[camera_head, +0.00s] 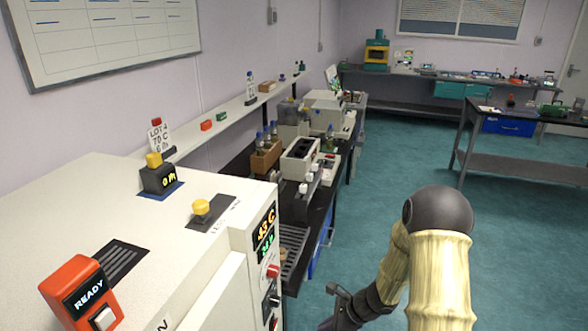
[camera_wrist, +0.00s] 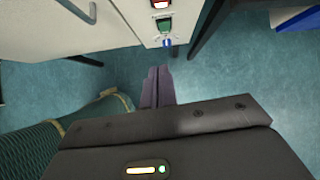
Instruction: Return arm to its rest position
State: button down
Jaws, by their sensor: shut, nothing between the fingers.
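My gripper (camera_wrist: 158,72) is shut and empty in the wrist view, its two fingers side by side and pointing toward the cabinet front. Teal floor shows beneath the fingers. In the head view my arm is bent at the lower right, with a dark round joint at the top and pale ribbed links below. Its dark wrist end reaches down to the left, apart from the bench, and the lower part is cut off by the frame.
A large cream machine (camera_head: 120,215) fills the left, with a red READY box (camera_head: 82,293) on top and a lit display (camera_head: 265,235). A black bench (camera_head: 326,205) with instruments runs behind it. Another table (camera_head: 525,168) stands at right. Open teal floor (camera_head: 390,160) lies between.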

jog(key=s+d+r+n+h, duration=0.2)
jog(key=s+r+n+h, duration=0.1)
jog(key=s+r+n, duration=0.4)
jog(key=s+d+r+n+h, duration=0.3)
jog(key=s+r+n, duration=0.4)
jog(key=r+n, duration=0.4)
jog(key=n+h, duration=0.1)
jog(key=n, duration=0.1)
jog(key=shift+d+n, duration=0.2)
jog(key=shift+n, duration=0.2)
jog(key=shift+a, duration=0.1)
jog(key=shift+s+a, duration=0.1)
jog(key=shift+s, duration=0.1)
